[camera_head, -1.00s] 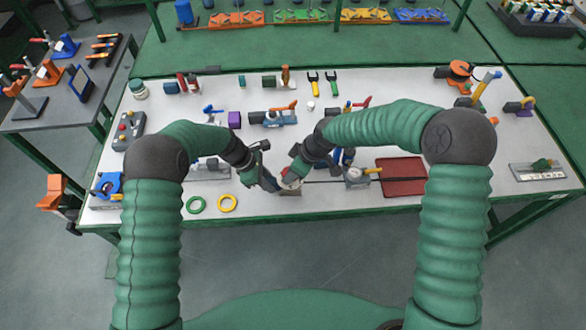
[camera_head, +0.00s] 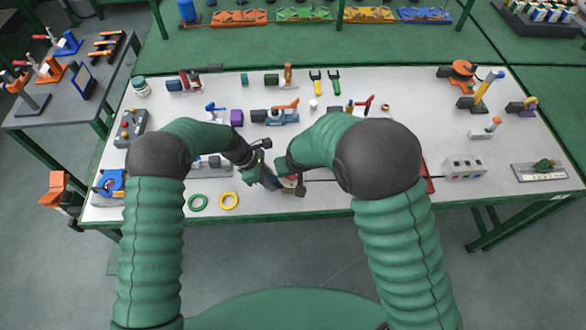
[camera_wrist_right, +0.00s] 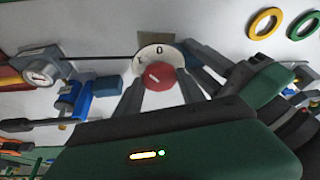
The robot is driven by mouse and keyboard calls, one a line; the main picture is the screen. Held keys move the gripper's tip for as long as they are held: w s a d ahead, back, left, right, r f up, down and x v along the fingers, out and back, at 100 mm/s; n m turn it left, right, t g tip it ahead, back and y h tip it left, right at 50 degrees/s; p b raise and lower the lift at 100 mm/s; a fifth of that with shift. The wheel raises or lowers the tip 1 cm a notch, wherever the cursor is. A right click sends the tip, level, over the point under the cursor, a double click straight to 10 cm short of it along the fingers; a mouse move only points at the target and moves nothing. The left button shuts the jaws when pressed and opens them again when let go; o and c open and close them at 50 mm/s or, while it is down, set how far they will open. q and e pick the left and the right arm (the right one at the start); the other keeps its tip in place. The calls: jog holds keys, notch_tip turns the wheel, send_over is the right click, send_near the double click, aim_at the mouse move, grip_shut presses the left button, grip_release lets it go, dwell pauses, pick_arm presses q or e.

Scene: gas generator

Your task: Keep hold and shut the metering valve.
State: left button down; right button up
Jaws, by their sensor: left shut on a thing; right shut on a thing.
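The metering valve shows in the right wrist view as a red knob (camera_wrist_right: 160,77) in front of a white dial (camera_wrist_right: 150,53) marked with a 0. A short pale line on the knob lies at a slant. My right gripper (camera_wrist_right: 161,92) is shut on the knob, one finger on each side. In the head view it (camera_head: 289,182) is partly hidden by my right arm. My left gripper (camera_head: 267,182) is shut close beside it, at the valve. Its fingers also show right of the dial in the right wrist view (camera_wrist_right: 203,62). What they grip is mostly hidden.
A green ring (camera_head: 198,203) and a yellow ring (camera_head: 229,201) lie left of the grippers near the front edge. A gauge (camera_wrist_right: 40,73) and a blue part (camera_wrist_right: 75,98) stand close by in the right wrist view. A grey box (camera_head: 463,168) stands at right.

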jog(key=shift+m, duration=0.5)
jog(key=o, duration=1.4)
jog(key=v, duration=0.7)
jog(key=shift+s+a+r, duration=0.1)
jog(key=shift+a+r, duration=0.1)
jog(key=shift+c, duration=0.4)
